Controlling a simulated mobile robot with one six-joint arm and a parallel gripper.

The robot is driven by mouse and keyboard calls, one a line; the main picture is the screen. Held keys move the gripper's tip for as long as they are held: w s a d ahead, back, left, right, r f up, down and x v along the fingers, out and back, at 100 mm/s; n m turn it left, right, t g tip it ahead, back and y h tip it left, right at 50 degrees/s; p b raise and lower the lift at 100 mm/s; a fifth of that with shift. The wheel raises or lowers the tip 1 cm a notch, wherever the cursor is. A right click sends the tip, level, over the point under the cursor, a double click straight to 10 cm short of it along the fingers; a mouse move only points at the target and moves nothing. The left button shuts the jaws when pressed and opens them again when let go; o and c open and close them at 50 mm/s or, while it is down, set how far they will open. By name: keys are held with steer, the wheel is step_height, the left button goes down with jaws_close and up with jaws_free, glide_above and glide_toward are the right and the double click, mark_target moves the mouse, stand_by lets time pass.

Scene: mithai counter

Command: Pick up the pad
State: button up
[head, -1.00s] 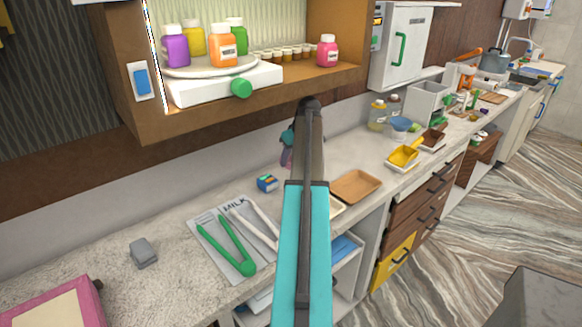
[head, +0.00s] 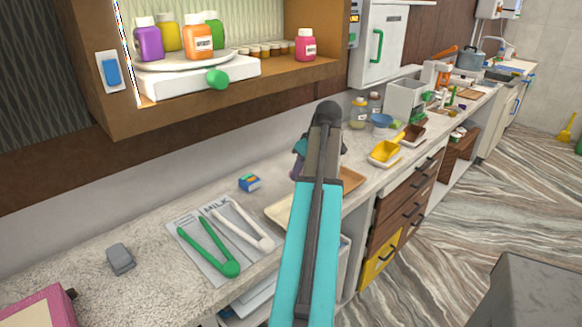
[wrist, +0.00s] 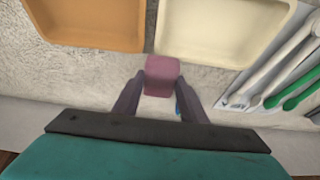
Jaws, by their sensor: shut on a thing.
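A mauve-pink block, which I take to be the pad (wrist: 162,68), sits between the fingertips of my gripper (wrist: 161,84) in the wrist view. The gripper is shut on it, with one dark purple finger at each side. The counter shows behind the pad; how high it is held I cannot tell. In the head view my gripper (head: 298,160) is mostly hidden behind my arm, and I cannot make out the pad there.
A cream tray (wrist: 222,58) and a tan tray (wrist: 84,43) lie beside each other. Green tongs (head: 208,250) and white tongs lie on a printed sheet. A small blue box (head: 250,183) and a grey block (head: 120,259) are on the counter. A shelf (head: 230,103) overhangs its back.

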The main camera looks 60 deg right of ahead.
steer(key=shift+s+a, duration=0.3)
steer(key=shift+s, duration=0.65)
steer(key=shift+s+a, duration=0.3)
steer(key=shift+s, duration=0.6)
steer(key=o, duration=0.3)
steer(key=shift+c, duration=1.1)
steer(key=w+a+n, duration=0.2)
steer(key=w+a, duration=2.4)
steer(key=w, duration=0.4)
steer(key=w+a, duration=0.3)
steer(key=a, duration=0.9)
steer(key=w+a+n+y, duration=0.1)
steer(key=w+a, duration=0.2)
steer(key=a, duration=0.9)
steer(key=w+a, duration=0.4)
steer(key=a, duration=0.8)
steer(key=shift+a+n, duration=0.3)
steer(key=shift+a, duration=0.1)
steer(key=shift+w+d+r, duration=0.1)
